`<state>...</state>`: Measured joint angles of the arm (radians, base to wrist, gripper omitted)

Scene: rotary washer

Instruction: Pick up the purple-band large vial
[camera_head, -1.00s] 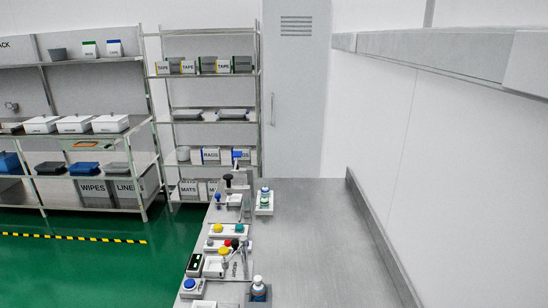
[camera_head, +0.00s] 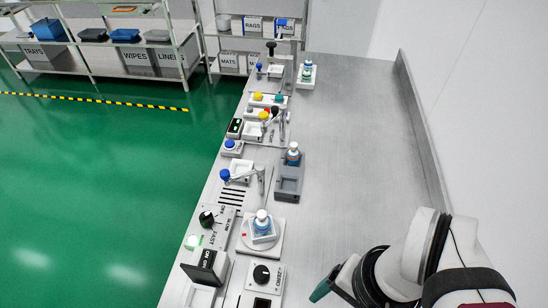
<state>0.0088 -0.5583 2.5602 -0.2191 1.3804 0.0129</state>
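Three vials show, and I cannot make out a purple band on any of them. A second vial (camera_head: 293,153), blue with a white band, stands at the back of a grey holder (camera_head: 289,188). A third, small bluish vial (camera_head: 307,70) stands in a white tray (camera_head: 301,84) at the far end. My arm comes in at the lower right. My gripper (camera_head: 320,291) shows only as a dark teal tip, to the right of the turntable and apart from every vial.
Knobs, buttons and switch boxes line the bench's left edge, including a black-knob box (camera_head: 264,275) and an upright dark panel (camera_head: 206,264). The bench's right half (camera_head: 365,150) is bare up to a raised edge (camera_head: 424,130).

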